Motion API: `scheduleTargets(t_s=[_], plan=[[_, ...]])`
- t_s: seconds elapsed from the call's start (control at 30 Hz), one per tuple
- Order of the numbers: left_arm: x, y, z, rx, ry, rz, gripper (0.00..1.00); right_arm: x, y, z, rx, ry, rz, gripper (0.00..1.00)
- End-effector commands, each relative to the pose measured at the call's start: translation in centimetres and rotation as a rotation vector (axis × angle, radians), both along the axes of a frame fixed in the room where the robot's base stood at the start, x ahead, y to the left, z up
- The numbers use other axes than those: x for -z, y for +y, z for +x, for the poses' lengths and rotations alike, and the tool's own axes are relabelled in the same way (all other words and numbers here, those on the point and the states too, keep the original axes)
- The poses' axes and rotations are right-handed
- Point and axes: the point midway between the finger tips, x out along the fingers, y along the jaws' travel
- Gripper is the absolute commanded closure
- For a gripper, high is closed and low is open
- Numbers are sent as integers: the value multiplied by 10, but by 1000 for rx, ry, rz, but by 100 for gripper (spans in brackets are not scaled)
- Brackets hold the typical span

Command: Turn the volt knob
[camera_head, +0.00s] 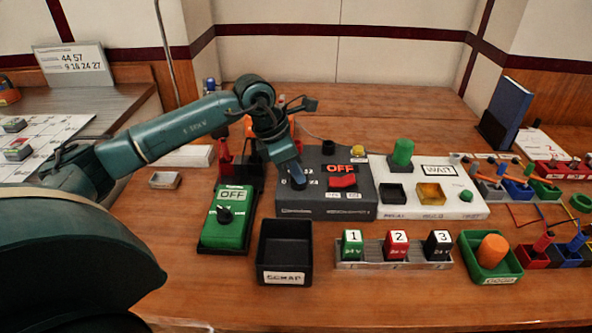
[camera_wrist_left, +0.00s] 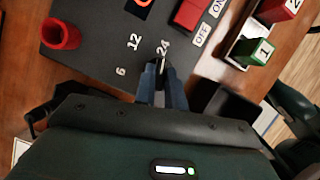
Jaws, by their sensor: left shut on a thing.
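The volt knob (camera_wrist_left: 163,72) is on a dark grey panel (camera_head: 352,208), beside the printed numbers 6, 12 and 24. In the wrist view a small light part of it shows between the fingertips, near the 24. The fingers hide most of it. My left gripper (camera_wrist_left: 160,82) is shut on the knob, pointing down at the panel. In the head view my left gripper (camera_head: 297,181) is at the panel's left part and covers the knob. My right gripper is in neither view.
The panel also has a red switch (camera_head: 342,181) and an orange OFF display (camera_head: 340,168). A green OFF box with a black knob (camera_head: 224,214) stands left. A black SCRAP tray (camera_head: 285,250) and numbered blocks (camera_head: 397,245) stand in front. A white WAIT panel (camera_head: 465,208) is right.

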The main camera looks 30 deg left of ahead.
Motion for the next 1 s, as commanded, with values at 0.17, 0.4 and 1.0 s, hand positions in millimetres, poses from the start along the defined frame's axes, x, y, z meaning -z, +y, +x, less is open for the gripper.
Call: scheduleTargets(t_s=[0.17,0.4,1.0], plan=[[-1,0,0,18,-1,1,100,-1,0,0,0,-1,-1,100],[-1,0,0,21,-1,2,100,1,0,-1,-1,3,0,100],[0,0,0,19,0,2,66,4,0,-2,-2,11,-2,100]])
